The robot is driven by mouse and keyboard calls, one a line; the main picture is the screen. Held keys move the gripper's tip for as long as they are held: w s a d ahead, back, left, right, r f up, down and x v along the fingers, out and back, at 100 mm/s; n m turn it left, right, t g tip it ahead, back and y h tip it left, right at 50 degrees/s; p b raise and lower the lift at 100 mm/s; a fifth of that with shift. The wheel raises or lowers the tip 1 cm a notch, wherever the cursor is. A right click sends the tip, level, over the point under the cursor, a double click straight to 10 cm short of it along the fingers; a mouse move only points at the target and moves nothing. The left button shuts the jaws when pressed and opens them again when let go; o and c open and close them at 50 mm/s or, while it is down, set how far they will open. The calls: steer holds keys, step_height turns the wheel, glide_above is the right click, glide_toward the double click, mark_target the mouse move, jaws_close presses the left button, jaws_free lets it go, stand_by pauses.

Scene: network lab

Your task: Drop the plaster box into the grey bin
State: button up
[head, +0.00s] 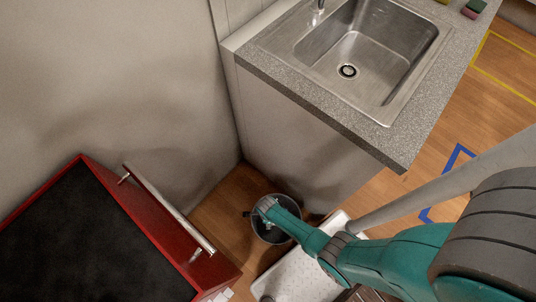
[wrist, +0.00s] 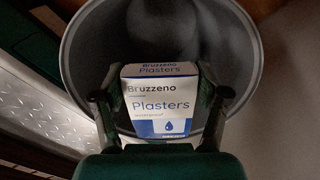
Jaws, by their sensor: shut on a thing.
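The plaster box (wrist: 158,103) is white and blue, with "Bruzzeno Plasters" on it. In the wrist view my gripper (wrist: 160,112) is shut on it, one finger on each side. The grey bin (wrist: 88,45) is round and open at the top. The box shows against the bin's opening, over its inside; how deep it is cannot be told. In the head view my gripper (head: 266,207) points down at the bin (head: 271,236), which stands on the floor by the sink cabinet. My gripper hides part of the bin there, and the box is not clearly seen.
A sink counter (head: 400,145) with a steel basin stands above and to the right of the bin. A red cabinet with a black top (head: 70,235) and a metal handle is at left. A pale textured plate (head: 300,278) lies beside the bin. Wooden floor shows between.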

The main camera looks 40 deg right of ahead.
steer(key=shift+f, duration=0.1)
steer(key=o, duration=1)
steer(key=shift+o, duration=0.2)
steer(key=shift+r, duration=3.5)
